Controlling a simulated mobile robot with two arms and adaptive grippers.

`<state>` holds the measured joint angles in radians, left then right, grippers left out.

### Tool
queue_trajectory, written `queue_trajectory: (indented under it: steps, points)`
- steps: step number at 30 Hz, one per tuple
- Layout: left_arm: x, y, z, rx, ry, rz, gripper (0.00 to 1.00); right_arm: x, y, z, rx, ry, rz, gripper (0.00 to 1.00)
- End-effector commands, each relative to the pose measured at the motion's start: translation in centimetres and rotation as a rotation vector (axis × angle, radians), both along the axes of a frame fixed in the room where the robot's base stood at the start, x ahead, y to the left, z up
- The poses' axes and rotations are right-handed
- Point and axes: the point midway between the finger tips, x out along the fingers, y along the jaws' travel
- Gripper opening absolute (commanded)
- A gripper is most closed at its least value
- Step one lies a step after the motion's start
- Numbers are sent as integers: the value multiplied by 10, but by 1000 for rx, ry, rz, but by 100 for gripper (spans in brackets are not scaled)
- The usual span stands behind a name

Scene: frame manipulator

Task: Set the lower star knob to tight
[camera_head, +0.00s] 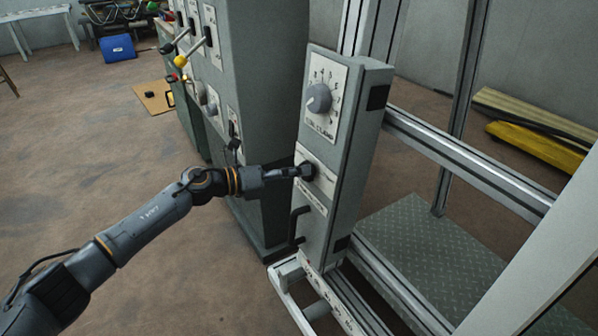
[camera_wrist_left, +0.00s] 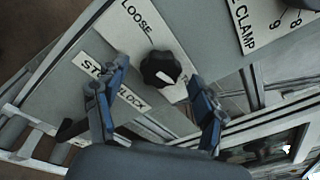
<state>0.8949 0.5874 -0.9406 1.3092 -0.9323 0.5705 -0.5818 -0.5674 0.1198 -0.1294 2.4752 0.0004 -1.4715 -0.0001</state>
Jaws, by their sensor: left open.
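The dark star knob (camera_wrist_left: 160,68) sits on a pale label plate on the grey panel (camera_head: 341,185), below a large numbered dial (camera_head: 318,98). In the wrist view, LOOSE is printed on the plate at the upper left. A white mark on the knob points toward the lower right of that picture. The word for the other setting is not readable. My left gripper (camera_head: 300,172) is at the knob, with its two fingers (camera_wrist_left: 158,76) spread on either side of it. Gaps show between fingers and knob in the wrist view. My right gripper is not in view.
A black handle (camera_head: 297,224) stands out from the panel's lower left edge. A grey cabinet (camera_head: 262,90) with levers is close behind on the left. Metal frame rails (camera_head: 470,165) run to the right. Open floor (camera_head: 90,150) lies to the left.

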Motion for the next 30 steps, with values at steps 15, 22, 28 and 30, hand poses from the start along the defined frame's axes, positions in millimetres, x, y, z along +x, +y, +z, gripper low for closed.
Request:
queue_trajectory:
  steps: [15,22,28,30]
  points:
    - [-46,84,14,2,1,0,70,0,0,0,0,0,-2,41]
    - [-50,91,15,2,0,-1,70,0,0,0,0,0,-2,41]
    - [-50,91,15,2,0,-1,70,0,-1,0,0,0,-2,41]
    - [-50,91,15,2,0,-1,70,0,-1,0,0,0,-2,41]
